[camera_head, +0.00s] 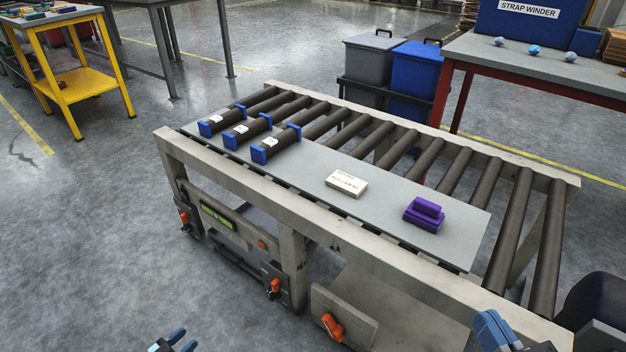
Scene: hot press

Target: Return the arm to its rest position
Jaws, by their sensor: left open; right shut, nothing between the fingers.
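My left gripper (173,342) shows only its blue fingertips at the bottom edge, left of centre. It is open and empty, over bare floor in the picture and apart from the conveyor. My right gripper (492,328) is at the bottom right, by the near side of the conveyor. Its fingers are shut with nothing between them. Part of my dark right arm shows at the right edge. Most of my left arm is out of the frame.
A roller conveyor (470,290) carries a grey plate (300,182). On the plate are three dark cylinders with blue ends (276,145), a cream block (346,184) and a purple block (424,214). Orange knobs (333,326) stick out from the conveyor's near side.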

